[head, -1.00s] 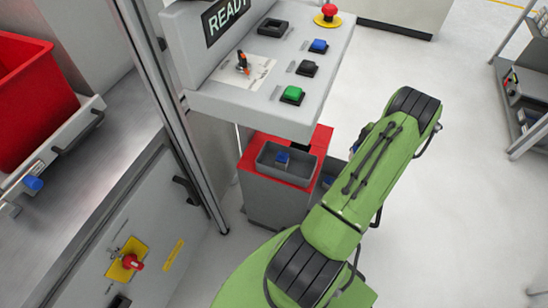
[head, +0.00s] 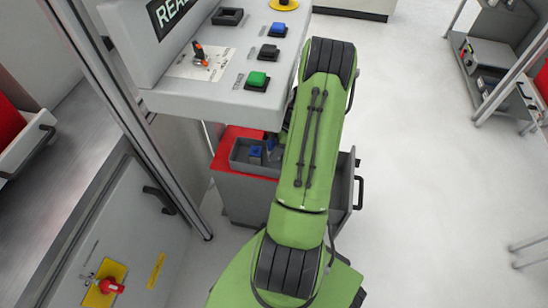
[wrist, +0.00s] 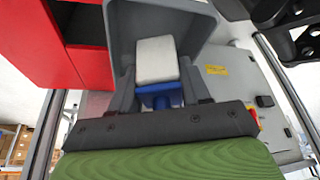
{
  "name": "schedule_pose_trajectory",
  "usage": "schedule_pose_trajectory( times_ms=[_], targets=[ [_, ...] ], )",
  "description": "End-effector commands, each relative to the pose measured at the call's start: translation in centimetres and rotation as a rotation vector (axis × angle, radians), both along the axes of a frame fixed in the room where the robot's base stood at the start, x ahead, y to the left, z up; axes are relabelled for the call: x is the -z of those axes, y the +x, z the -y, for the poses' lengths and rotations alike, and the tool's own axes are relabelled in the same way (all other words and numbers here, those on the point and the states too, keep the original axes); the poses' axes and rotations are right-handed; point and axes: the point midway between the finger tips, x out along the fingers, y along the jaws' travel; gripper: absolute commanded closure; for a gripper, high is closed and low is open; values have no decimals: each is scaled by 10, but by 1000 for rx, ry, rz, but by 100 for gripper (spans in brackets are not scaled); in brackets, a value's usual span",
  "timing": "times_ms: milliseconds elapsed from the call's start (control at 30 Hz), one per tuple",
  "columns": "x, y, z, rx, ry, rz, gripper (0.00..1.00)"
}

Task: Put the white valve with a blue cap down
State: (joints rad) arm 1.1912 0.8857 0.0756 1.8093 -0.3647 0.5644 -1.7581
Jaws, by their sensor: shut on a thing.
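In the wrist view my gripper (wrist: 160,90) is shut on the white valve with a blue cap (wrist: 155,60). The white body points away from the gripper, and the blue part sits between the fingers. A grey tray (wrist: 190,22) lies behind the valve; I cannot tell whether they touch. In the head view my green arm hides most of the gripper. The grey tray shows there on a red-topped cabinet (head: 228,147), just left of my arm. A small blue-capped part (head: 256,153) is in the tray.
An open grey drawer (head: 345,190) with a dark handle juts out right of my arm. A metal post (head: 150,150) stands at left.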

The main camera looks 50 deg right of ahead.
Motion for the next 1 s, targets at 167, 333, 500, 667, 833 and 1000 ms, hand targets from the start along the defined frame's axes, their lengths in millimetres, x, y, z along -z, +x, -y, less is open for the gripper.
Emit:
schedule_pose_trajectory(
  times_ms=[167, 333, 500, 667, 833, 1000],
  targets=[
    [28, 0, 0, -1, 3, 2, 91],
    [50, 0, 0, -1, 0, 2, 91],
    [48, 0, 1, -1, -1, 1, 91],
    [50, 0, 1, -1, -1, 1, 43],
    [50, 0, 1, -1, -1, 1, 43],
    [43, -1, 2, -1, -2, 2, 43]
  ],
)
